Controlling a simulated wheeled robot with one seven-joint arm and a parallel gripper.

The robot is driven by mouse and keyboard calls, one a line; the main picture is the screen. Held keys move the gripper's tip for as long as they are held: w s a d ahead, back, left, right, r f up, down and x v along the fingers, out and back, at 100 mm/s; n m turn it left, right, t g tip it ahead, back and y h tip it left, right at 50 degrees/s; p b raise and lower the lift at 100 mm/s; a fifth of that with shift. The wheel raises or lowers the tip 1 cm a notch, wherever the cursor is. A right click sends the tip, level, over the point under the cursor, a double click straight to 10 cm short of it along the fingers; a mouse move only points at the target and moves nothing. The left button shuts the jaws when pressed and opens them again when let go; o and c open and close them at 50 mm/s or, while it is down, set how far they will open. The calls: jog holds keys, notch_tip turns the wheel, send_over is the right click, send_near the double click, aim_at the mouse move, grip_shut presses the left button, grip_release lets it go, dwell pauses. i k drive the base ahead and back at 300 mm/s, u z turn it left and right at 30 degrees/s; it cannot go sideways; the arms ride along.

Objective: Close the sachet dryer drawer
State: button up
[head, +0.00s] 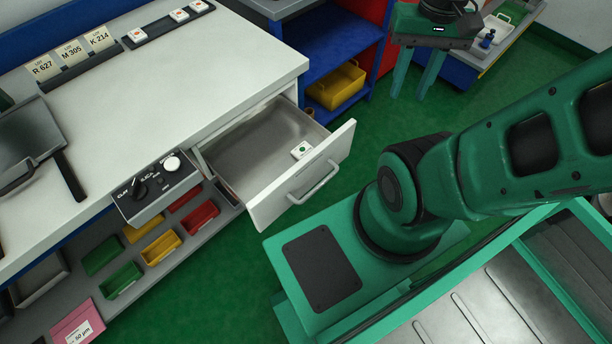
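The sachet dryer drawer (262,142) is pulled well out of the white-topped bench. Its white front panel (337,145) carries a grey bar handle (316,184). A small white sachet (302,150) with a green mark lies inside, near the front. My gripper (411,97) is at the top right, beyond the drawer and apart from it. Its two teal fingers point down and stand apart with nothing between them.
A control box (155,186) with knobs sticks out left of the drawer, above several coloured bins (160,248). A blue shelf with a yellow bin (337,86) stands behind. Green floor is clear between the drawer and my gripper. My base is close in front of the drawer.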

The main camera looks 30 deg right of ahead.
aim_at(251, 158)
jog(key=z, duration=1.55)
jog(key=k, duration=1.75)
jog(key=u, duration=1.35)
jog(key=i, duration=1)
jog(key=z, duration=0.05)
